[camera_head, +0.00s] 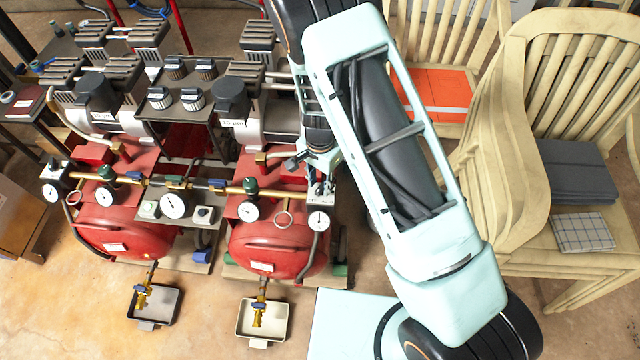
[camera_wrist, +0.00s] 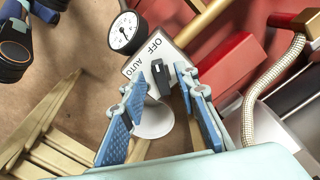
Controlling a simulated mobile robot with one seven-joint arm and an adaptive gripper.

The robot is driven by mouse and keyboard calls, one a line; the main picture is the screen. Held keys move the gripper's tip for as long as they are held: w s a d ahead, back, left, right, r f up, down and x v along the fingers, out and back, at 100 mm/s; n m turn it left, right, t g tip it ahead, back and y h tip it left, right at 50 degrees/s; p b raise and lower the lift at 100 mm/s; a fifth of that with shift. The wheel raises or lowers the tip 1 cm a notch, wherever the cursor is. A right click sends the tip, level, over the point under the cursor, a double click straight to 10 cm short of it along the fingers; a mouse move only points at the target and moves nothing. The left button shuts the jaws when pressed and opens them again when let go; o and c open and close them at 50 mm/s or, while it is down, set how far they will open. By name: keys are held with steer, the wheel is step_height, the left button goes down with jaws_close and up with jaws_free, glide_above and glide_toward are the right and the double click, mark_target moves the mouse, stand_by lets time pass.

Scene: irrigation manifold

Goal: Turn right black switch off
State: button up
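The right black switch (camera_wrist: 152,82) is a small black lever on a light plate (camera_wrist: 168,52) marked OFF and AUTO, seen in the wrist view. My gripper (camera_wrist: 162,78) has blue padded fingers spread apart, with the switch between them; I cannot tell whether either finger touches it. In the head view my gripper (camera_head: 319,180) is at the right end of the brass manifold, over the right switch box (camera_head: 322,197), and hides the switch there. A round gauge (camera_head: 318,221) is on that box; it also shows in the wrist view (camera_wrist: 124,32). The left black switch (camera_head: 53,164) stands at the far left.
Two red tanks (camera_head: 275,246) (camera_head: 125,229) stand below the brass pipe (camera_head: 195,184), which carries several gauges and valves. Wooden chairs (camera_head: 515,120) stand close on the right. Small trays (camera_head: 274,332) (camera_head: 165,308) lie on the floor in front.

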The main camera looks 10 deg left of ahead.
mark_target(321, 188)
step_height(321, 188, up, 11)
steer(key=shift+f, duration=0.15)
steer(key=shift+d, duration=0.1)
stand_by(0.6)
